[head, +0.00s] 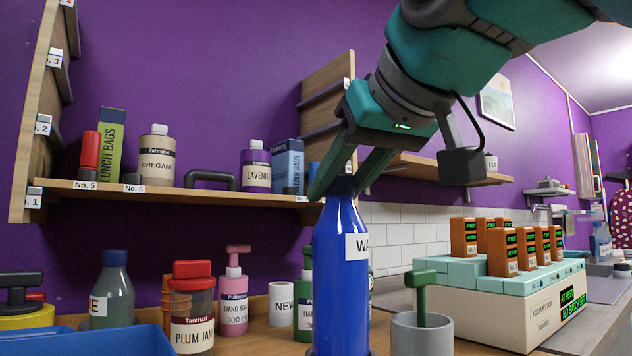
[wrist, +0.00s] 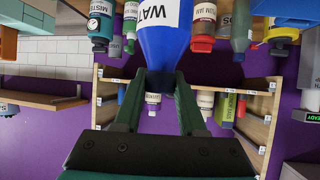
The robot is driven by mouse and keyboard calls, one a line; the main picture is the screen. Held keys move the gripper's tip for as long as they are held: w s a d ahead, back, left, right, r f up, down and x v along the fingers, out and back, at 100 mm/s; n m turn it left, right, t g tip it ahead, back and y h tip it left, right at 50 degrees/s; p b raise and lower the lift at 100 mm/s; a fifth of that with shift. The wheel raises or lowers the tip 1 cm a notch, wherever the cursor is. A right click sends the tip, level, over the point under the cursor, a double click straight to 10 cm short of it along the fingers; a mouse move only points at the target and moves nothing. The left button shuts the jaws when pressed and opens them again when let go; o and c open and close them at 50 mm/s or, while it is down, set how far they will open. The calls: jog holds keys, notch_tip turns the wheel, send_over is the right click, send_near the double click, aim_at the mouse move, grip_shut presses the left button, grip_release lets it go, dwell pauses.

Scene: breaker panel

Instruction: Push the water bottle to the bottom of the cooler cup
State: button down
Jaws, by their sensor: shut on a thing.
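The water bottle (head: 338,272) is blue with a dark cap and a white label starting "WA". It stands about upright in the head view, its base close to the lower edge. My gripper (head: 342,186) is above it, fingers pointing down, shut on the dark cap. In the wrist view, where the scene is upside down, the fingers (wrist: 161,88) pinch the cap of the bottle (wrist: 164,38). I cannot make out the cooler cup for certain; the area around the bottle's base is mostly out of frame.
A grey cup with a green handled tool (head: 421,335) stands right of the bottle. A plum jam jar (head: 192,318), pink soap pump (head: 233,303) and grey bottle (head: 112,292) stand left. A wooden shelf (head: 160,193) is behind; a charger-like box (head: 500,300) is at right.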

aim_at(342, 262)
jog(key=shift+f+b, duration=3.2)
jog(key=shift+f, duration=1.1)
jog(key=shift+c, duration=2)
grip_release()
jog(key=shift+s+r, duration=0.1)
jog(key=p+v, duration=0.1)
jog(key=v, duration=0.6)
jog(key=shift+s+d+r, duration=0.15)
jog(key=shift+s, duration=0.1)
